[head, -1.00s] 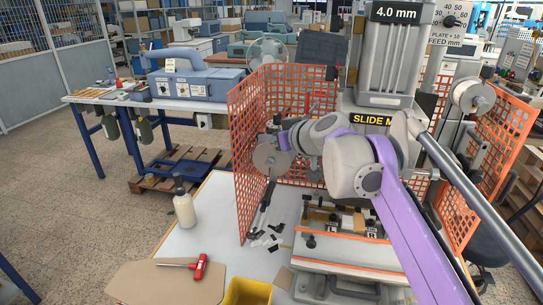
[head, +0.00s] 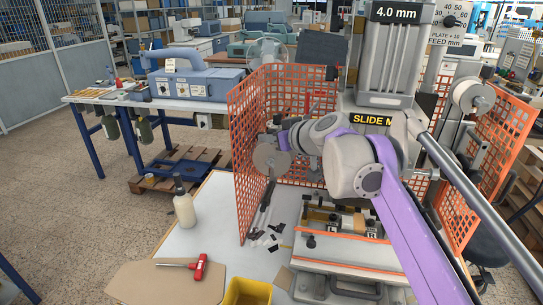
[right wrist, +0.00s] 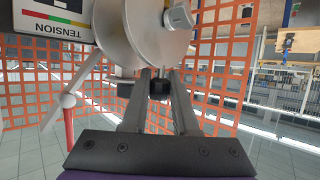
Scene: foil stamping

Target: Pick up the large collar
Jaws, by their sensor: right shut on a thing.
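My right gripper (right wrist: 160,82) is shut on a small dark piece, which looks like the large collar (right wrist: 159,90), in the right wrist view. The piece sits between the fingertips, close in front of a large silver disc (right wrist: 150,30); I cannot tell whether it touches the disc. In the head view my right gripper (head: 267,140) is small and partly hidden near a grey disc (head: 271,160) by the orange guard, and the collar cannot be made out. My left gripper is not in view.
Orange mesh guards (head: 245,165) surround the press (head: 385,55) and stand close to my right arm. On the white table (head: 215,215) are a white bottle (head: 184,208), a red-handled tool (head: 199,267) and a yellow bin (head: 247,293). A TENSION panel (right wrist: 55,18) is near the gripper.

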